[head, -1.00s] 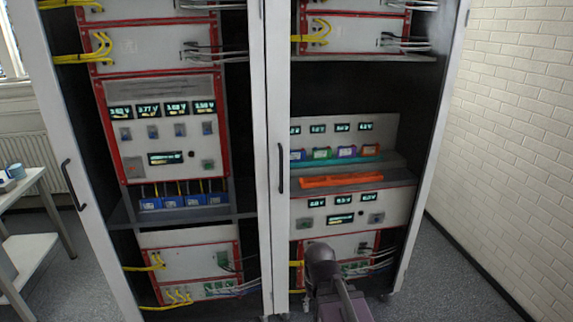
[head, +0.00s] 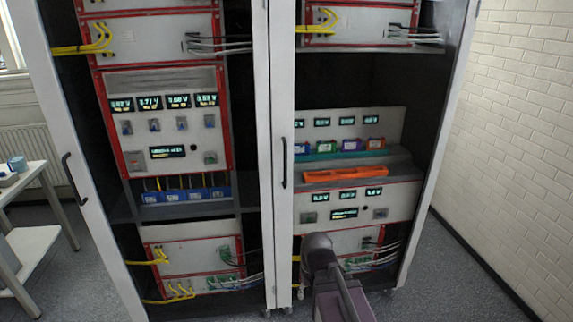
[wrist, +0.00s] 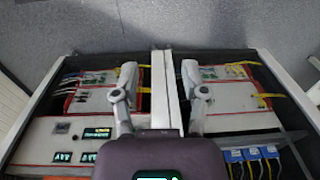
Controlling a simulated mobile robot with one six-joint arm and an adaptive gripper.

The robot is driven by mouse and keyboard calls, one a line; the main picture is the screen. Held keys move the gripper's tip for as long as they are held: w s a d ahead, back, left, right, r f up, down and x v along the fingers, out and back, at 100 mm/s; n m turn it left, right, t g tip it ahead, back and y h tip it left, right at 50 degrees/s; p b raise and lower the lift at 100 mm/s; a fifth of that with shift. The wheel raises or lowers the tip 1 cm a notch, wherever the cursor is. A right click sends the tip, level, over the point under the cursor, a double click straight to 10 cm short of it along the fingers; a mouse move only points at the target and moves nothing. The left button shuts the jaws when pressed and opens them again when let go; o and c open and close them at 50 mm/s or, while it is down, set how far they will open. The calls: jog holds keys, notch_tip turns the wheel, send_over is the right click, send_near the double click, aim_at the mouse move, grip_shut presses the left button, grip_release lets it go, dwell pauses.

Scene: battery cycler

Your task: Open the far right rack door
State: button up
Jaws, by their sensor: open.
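The far right rack (head: 440,165) has a white-framed door that looks shut, with the shelves visible through it. Its dark vertical handle (head: 284,165) is on the left frame strip, beside the neighbouring rack. In the head view my arm stands low in front of this rack, and my fingers cannot be made out there. In the wrist view my gripper (wrist: 162,75) is open and empty. Its two fingers lie on either side of the white door frame strips (wrist: 166,85), which look upside down there. I cannot make out the handle in the wrist view.
The left rack (head: 90,225) has its own dark handle (head: 72,178). An orange tray (head: 345,174) lies inside the right rack. A white brick wall (head: 520,130) is close on the right. A table (head: 35,180) stands at the left. Grey floor (head: 455,285) is free at front right.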

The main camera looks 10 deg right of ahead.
jog(key=w+a+r+n+t+y, duration=0.35)
jog(key=w+a, duration=0.25)
jog(key=w, duration=0.4)
jog(key=m+t, duration=0.2)
jog(key=t, duration=1.2)
send_near(286, 164)
jog(key=shift+h+v, duration=0.25)
jog(key=shift+v, duration=1.35)
jog(key=shift+w+a+r, duration=0.1)
jog(key=shift+a+r, duration=0.05)
jog(key=shift+r, duration=0.05)
jog(key=w+a, duration=0.1)
jog(key=w, duration=0.3)
jog(key=w+a, duration=0.1)
jog(key=w, duration=0.8)
jog(key=shift+w+a, duration=0.2)
jog(key=shift+a, duration=0.2)
grip_shut()
